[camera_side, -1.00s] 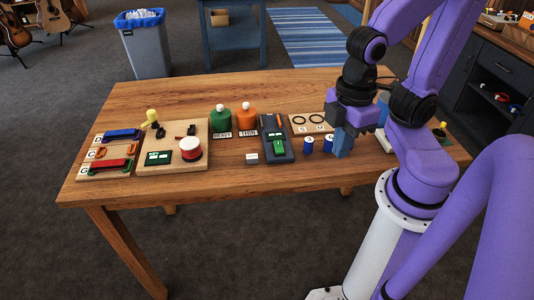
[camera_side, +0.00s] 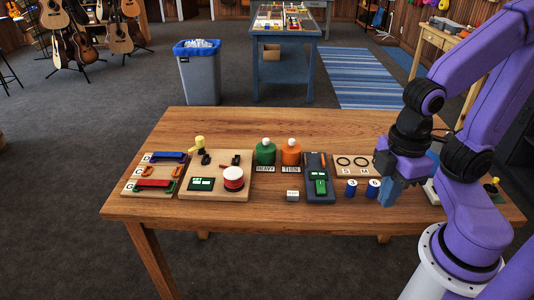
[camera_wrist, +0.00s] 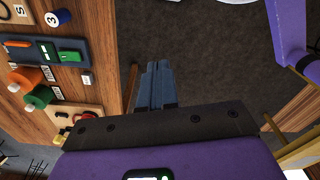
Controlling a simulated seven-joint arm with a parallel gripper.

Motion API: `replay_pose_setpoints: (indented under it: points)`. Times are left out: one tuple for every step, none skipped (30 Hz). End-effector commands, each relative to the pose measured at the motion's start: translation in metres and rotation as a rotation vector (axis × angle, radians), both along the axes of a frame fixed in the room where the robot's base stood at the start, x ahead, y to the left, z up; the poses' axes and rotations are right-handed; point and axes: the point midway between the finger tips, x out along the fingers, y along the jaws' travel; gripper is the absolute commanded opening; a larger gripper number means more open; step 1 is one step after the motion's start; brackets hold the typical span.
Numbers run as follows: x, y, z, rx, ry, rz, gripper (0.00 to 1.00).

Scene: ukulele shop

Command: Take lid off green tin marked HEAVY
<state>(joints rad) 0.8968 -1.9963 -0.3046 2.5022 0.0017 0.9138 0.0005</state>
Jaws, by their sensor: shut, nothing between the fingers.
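The green tin (camera_side: 265,154) stands upright at the back middle of the table, with a pale knob (camera_side: 266,141) on top and the HEAVY label (camera_side: 265,169) in front. The green tin also shows at the left of the wrist view (camera_wrist: 38,97). An orange tin (camera_side: 291,154) with a pale knob stands just right of it, behind the THIN label (camera_side: 290,169). My gripper (camera_side: 391,203) is shut and empty, well to the right of the green tin, by the blue cylinders. In the wrist view its fingertips (camera_wrist: 157,65) are together, with dark floor beyond.
A dark device with a green slider (camera_side: 320,184) and a ring board (camera_side: 345,166) lie between the tins and my gripper. Two blue cylinders (camera_side: 351,188) stand near it. Boards with parts (camera_side: 215,192) fill the table's left. The table's back strip (camera_side: 220,120) is clear.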

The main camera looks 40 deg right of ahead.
Motion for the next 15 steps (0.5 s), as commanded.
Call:
replay_pose_setpoints:
  points:
    - [0.0000,0.0000,0.0000,0.000,0.000,0.000,0.00]
    - [0.0000,0.0000,0.0000,0.000,0.000,0.000,0.00]
    - [0.0000,0.0000,0.0000,0.000,0.000,0.000,0.00]
    - [0.0000,0.0000,0.0000,0.000,0.000,0.000,0.00]
    - [0.0000,0.0000,0.0000,0.000,0.000,0.000,0.00]
    - [0.0000,0.0000,0.0000,0.000,0.000,0.000,0.00]
    - [0.0000,0.0000,0.0000,0.000,0.000,0.000,0.00]
    - [0.0000,0.0000,0.0000,0.000,0.000,0.000,0.00]
    - [0.0000,0.0000,0.0000,0.000,0.000,0.000,0.00]
    - [0.0000,0.0000,0.0000,0.000,0.000,0.000,0.00]
    - [0.0000,0.0000,0.0000,0.000,0.000,0.000,0.00]
    - [0.0000,0.0000,0.0000,0.000,0.000,0.000,0.00]
    - [0.0000,0.0000,0.0000,0.000,0.000,0.000,0.00]
    - [0.0000,0.0000,0.0000,0.000,0.000,0.000,0.07]
    - [0.0000,0.0000,0.0000,0.000,0.000,0.000,0.20]
